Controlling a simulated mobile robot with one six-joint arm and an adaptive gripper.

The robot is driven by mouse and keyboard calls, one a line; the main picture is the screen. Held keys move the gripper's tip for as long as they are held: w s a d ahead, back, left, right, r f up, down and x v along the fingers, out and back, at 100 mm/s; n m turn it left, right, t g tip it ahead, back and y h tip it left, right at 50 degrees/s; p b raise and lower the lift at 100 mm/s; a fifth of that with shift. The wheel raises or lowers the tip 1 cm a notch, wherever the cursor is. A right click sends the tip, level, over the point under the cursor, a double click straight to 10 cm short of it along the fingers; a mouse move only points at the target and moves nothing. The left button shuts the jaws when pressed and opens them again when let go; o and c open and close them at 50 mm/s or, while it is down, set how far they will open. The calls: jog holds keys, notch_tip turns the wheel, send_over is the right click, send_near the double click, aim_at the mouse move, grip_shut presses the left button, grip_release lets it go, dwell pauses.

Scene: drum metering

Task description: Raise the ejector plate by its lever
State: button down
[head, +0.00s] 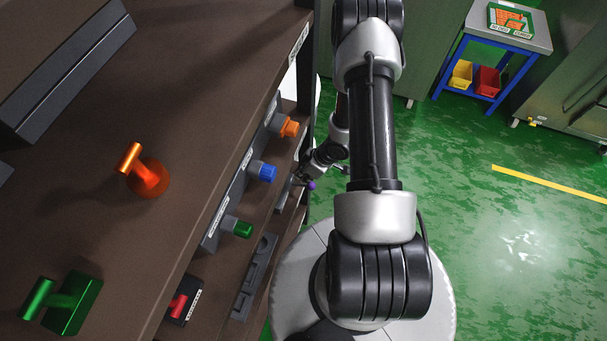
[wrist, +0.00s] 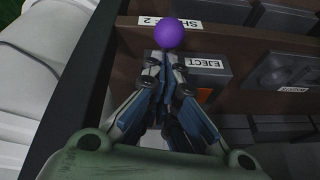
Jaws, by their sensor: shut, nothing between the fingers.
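A purple ball knob (wrist: 168,33) shows just beyond my fingertips in the wrist view, close to a white label reading EJECT (wrist: 205,63). The knob is also in the head view (head: 311,185), small beside the lower shelf. My gripper (wrist: 163,62) is shut with nothing between its fingers, and its tips point at the knob. I cannot tell whether they touch it. In the head view my gripper (head: 304,176) is small and partly hidden behind my arm. The lever's shaft and the ejector plate cannot be made out clearly.
Orange (head: 289,128), blue (head: 267,173) and green (head: 242,229) knobs stick out from the lower shelf, left of my gripper. The brown upper shelf (head: 215,130) overhangs them. A grey block (head: 255,277) lies nearer. Green floor (head: 470,230) is open to the right.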

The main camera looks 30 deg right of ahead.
jog(key=shift+s+d+f+t+y, duration=0.15)
jog(key=shift+s+f+t+y, duration=0.1)
jog(key=shift+t+y, duration=0.05)
jog(key=shift+s+d+f+t+y+b, duration=0.3)
jog(key=shift+s+f+t+y+b, duration=0.15)
jog(key=shift+t, duration=0.15)
jog(key=shift+s+d+f+t+y+b, duration=0.3)
jog(key=shift+f+t+y+b, duration=0.15)
jog(key=shift+t, duration=0.15)
jog(key=shift+s+d+f+b, duration=0.2)
jog(key=shift+s+d+f, duration=0.1)
jog(key=shift+f, duration=0.3)
jog(key=shift+s+d+f+b, duration=0.15)
jog(key=shift+s+f+b, duration=0.1)
jog(key=shift+f, duration=0.35)
